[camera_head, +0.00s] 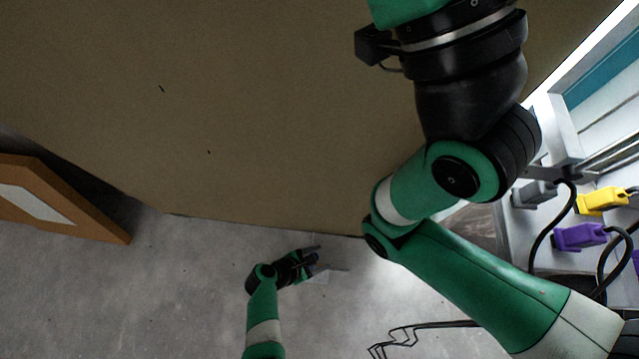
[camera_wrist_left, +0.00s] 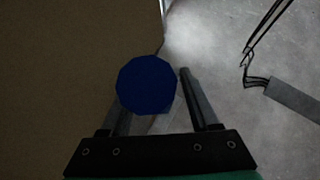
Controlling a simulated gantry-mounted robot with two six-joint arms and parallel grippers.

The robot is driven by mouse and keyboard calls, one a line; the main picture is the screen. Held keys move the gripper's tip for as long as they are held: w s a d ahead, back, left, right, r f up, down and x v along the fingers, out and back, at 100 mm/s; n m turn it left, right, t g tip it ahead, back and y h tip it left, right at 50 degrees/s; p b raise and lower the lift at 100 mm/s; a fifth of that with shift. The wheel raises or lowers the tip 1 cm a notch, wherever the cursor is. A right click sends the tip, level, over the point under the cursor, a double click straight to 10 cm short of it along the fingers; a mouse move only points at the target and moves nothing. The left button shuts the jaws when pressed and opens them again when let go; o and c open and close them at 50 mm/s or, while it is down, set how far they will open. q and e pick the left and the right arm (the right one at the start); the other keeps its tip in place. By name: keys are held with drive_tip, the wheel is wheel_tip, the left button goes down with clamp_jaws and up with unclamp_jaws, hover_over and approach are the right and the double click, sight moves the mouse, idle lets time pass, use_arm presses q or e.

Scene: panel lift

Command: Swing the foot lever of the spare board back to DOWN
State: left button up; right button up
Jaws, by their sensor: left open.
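A large brown board (camera_head: 200,110) fills the upper head view, and its lower edge runs above the floor. It also fills the left of the left wrist view (camera_wrist_left: 60,70). My left gripper (camera_head: 335,258) is open just below that edge. In the left wrist view, a dark blue many-sided knob (camera_wrist_left: 147,86) shows between the open fingers (camera_wrist_left: 155,90) and overlaps the left finger; I cannot tell whether it touches. Its link to a lever is hidden. In the head view I cannot make out the knob or the lever. My right gripper is out of view past the top edge.
An orange-brown framed panel (camera_head: 95,218) stands at the left. At the right is a rack with grey (camera_head: 533,195), yellow (camera_head: 602,200) and purple (camera_head: 580,237) clips and black cables. Thin black bent wires (camera_head: 395,340) lie over the floor. Grey floor (camera_head: 180,290) is clear at lower left.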

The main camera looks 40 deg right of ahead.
use_arm(q)
drive_tip(key=p+v, duration=0.8)
drive_tip(key=v, duration=0.3)
drive_tip(key=shift+p, duration=0.35)
drive_tip(key=shift+r, duration=0.1)
